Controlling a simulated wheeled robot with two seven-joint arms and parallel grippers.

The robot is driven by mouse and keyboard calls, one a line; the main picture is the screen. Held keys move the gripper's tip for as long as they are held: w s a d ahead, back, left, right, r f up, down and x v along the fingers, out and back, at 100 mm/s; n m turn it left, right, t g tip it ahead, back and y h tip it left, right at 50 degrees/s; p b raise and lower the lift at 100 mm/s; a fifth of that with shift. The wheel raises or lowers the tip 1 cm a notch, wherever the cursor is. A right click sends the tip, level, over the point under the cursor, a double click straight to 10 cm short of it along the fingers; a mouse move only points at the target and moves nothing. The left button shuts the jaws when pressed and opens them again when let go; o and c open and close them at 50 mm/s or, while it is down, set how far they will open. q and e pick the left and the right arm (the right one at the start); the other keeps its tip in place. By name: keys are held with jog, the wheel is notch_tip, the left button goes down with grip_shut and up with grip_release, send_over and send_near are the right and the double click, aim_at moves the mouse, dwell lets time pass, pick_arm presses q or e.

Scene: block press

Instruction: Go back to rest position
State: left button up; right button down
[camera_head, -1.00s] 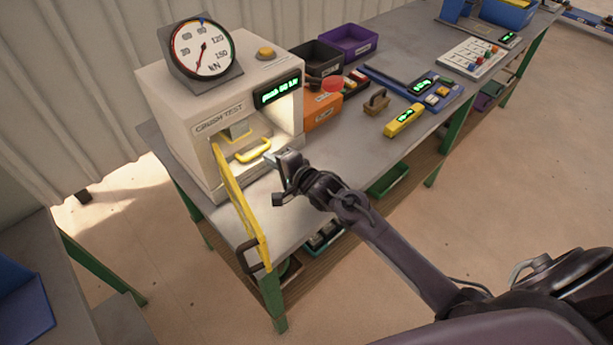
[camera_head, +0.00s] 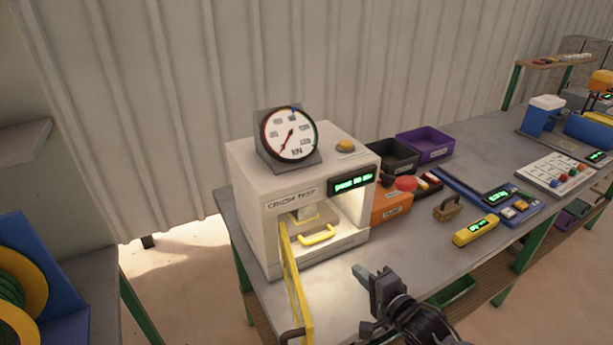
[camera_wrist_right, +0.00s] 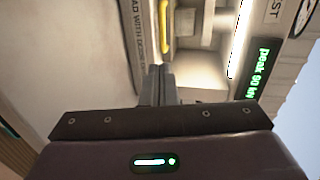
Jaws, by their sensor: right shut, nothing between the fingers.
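My right gripper (camera_head: 362,275) is shut and empty, above the bench in front of the crush test press (camera_head: 262,205). It also shows in the right wrist view (camera_wrist_right: 158,70), pointing towards the press opening, apart from it. The press is a white box with a dial gauge (camera_head: 290,134), a lit green display (camera_head: 352,182) and a yellow-framed door (camera_head: 294,285) swung open. A yellow handle (camera_head: 318,236) shows at the press opening. In the wrist view the display (camera_wrist_right: 254,82) reads a peak value that looks like 90 kN. My left gripper is not in view.
The grey bench (camera_head: 350,300) carries an orange bin (camera_head: 390,207), a black bin (camera_head: 392,157), a purple bin (camera_head: 425,144), a wooden-handled stamp (camera_head: 448,208), a yellow meter (camera_head: 475,229) and a white button panel (camera_head: 562,172). Blue racking with yellow reels (camera_head: 35,270) stands at left.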

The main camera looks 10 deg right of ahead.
jog(key=s+f+n+g+h, duration=0.2)
jog(key=s+n+g+h, duration=0.3)
jog(key=s+n+g, duration=1.25)
jog(key=s+f+m+t, duration=0.1)
jog(key=s+f+t, duration=0.25)
jog(key=f, duration=1.25)
jog(key=s+f+m+t, duration=0.15)
jog(key=s+f, duration=0.25)
jog(key=f, duration=1.2)
jog(key=s+d+f, duration=0.2)
jog(key=s+f, duration=0.6)
jog(key=s, duration=0.1)
jog(key=s+d+f+n, duration=0.1)
jog(key=s+d+f, duration=0.1)
jog(key=s+f, duration=0.6)
jog(key=shift+s+f+g+h, duration=0.15)
jog(key=shift+s+g+h, duration=0.25)
jog(key=shift+s, duration=0.35)
